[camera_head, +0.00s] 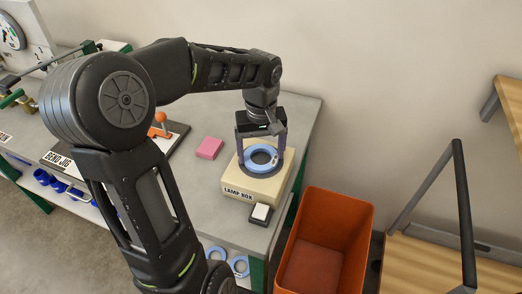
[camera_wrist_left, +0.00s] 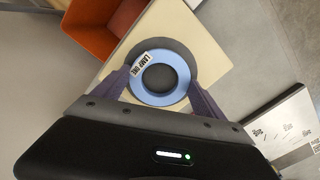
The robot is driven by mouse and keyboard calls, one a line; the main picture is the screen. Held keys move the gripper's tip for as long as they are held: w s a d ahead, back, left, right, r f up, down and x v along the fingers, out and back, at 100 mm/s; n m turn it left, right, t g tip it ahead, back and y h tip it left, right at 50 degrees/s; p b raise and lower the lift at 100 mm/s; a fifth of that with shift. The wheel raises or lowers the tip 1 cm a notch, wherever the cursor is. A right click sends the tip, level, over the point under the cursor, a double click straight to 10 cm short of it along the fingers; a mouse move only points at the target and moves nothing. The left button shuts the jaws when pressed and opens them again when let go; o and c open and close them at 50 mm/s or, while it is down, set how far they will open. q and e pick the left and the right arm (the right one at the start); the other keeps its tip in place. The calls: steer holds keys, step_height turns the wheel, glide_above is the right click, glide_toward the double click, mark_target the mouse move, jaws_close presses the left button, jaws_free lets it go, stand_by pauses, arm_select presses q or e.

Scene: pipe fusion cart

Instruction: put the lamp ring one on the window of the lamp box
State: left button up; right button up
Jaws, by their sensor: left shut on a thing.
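The lamp ring one is a light blue ring (camera_head: 249,164) with a white tag; the left wrist view (camera_wrist_left: 160,99) shows the tag reading LAMP ONE. My left gripper (camera_head: 262,157) is shut on this ring, with a purple finger on each side. The ring is over the top of the cream lamp box (camera_head: 237,190). The box's dark round window (camera_wrist_left: 178,48) shows around the ring in the left wrist view, more on its upper right side. I cannot tell whether the ring touches the box. My right gripper is not in view.
A pink block (camera_head: 209,148) lies left of the box, and a small black item with a white top (camera_head: 261,213) is in front. The bend jig (camera_head: 58,159) is further left. An orange bin (camera_head: 326,237) stands right of the cart. Blue rings (camera_head: 240,266) hang lower down.

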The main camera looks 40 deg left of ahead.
arm_select(q)
steer(key=shift+f, duration=0.25)
steer(key=o, duration=1.3)
steer(key=shift+r, duration=0.1)
steer(key=shift+r, duration=0.1)
step_height(320, 180, up, 12)
steer(key=shift+r, duration=0.1)
